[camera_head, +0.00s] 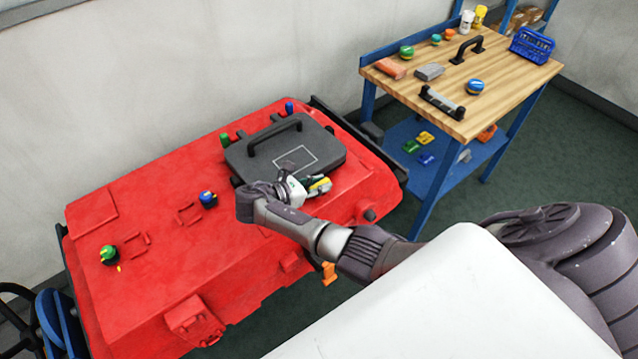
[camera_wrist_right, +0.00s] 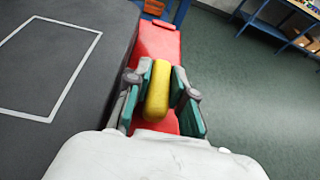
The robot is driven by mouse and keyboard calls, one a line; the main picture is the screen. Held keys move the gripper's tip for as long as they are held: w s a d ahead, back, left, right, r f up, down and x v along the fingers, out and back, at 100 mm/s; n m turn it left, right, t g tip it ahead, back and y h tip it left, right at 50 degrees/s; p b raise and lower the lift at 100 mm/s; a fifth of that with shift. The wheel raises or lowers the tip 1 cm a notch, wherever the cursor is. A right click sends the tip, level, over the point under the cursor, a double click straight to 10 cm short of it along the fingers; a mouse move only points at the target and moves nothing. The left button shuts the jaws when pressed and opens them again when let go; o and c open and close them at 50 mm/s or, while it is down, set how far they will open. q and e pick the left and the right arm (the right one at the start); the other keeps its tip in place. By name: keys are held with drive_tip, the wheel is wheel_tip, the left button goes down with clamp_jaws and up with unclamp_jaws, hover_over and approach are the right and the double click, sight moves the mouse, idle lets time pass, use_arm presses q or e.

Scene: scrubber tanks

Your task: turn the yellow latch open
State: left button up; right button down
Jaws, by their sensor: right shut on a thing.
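The yellow latch (camera_wrist_right: 157,92) is a rounded bar beside the dark grey lid (camera_wrist_right: 98,75). In the right wrist view it stands between the two green-padded fingers of my right gripper (camera_wrist_right: 160,100), which is shut on it. In the head view the latch (camera_head: 321,186) shows in part at the front edge of the lid (camera_head: 250,170), on the red tank (camera_head: 150,220). My right gripper (camera_head: 312,184) is there, with my wrist hiding part of it. The lid lies flat, with a black handle on top. My left gripper is not in view.
Green (camera_head: 107,254) and blue (camera_head: 208,199) knobs stand on the tank top to the left. A wooden workbench (camera_head: 500,90) with several tools and caps stands at the back right. Bare floor lies between tank and bench.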

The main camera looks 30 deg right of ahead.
drive_tip(key=c, duration=1)
unclamp_jaws()
drive_tip(key=v, duration=1.2)
drive_tip(key=shift+a+f, duration=0.1)
